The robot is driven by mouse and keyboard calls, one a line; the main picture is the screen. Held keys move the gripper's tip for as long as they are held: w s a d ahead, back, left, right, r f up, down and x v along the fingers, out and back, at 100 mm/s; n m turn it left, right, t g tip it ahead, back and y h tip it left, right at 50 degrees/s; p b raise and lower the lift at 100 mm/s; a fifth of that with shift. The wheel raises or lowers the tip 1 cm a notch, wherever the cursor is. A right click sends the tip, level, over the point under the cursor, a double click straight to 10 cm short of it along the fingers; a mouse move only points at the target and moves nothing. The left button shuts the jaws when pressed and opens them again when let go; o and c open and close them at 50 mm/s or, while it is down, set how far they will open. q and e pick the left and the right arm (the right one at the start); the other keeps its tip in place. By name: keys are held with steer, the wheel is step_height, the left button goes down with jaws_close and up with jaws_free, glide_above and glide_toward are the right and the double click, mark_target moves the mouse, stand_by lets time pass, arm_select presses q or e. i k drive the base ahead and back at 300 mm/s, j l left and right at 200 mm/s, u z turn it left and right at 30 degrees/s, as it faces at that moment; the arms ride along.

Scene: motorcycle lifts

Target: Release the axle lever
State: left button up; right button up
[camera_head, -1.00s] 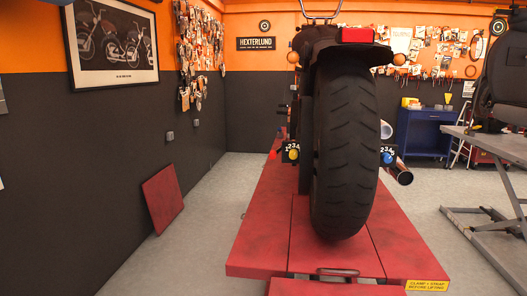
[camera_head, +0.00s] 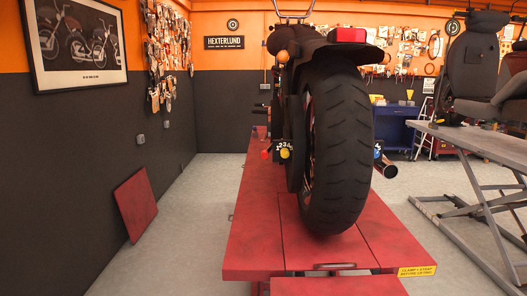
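A motorcycle stands on a red lift table (camera_head: 262,235), its rear tyre (camera_head: 339,140) facing me. On the left of the wheel, near the axle, is a small dark plate with numbers (camera_head: 279,145) and a yellow round part (camera_head: 285,154) below it. A red-tipped part (camera_head: 265,154) sticks out to its left; I cannot tell whether it is the axle lever. A blue round part (camera_head: 378,151) shows on the right of the wheel, above an exhaust pipe (camera_head: 386,168). Neither of my grippers is in view.
A grey lift table (camera_head: 470,142) carrying dark seats (camera_head: 472,70) stands at the right. A red panel (camera_head: 136,204) leans on the left wall. A blue cabinet (camera_head: 396,128) is at the back.

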mark_target(265, 154)
steer(key=k, duration=0.65)
steer(key=z, duration=2)
steer(key=j, duration=1.1)
steer(key=k+j, duration=0.15)
steer(key=j, duration=0.9)
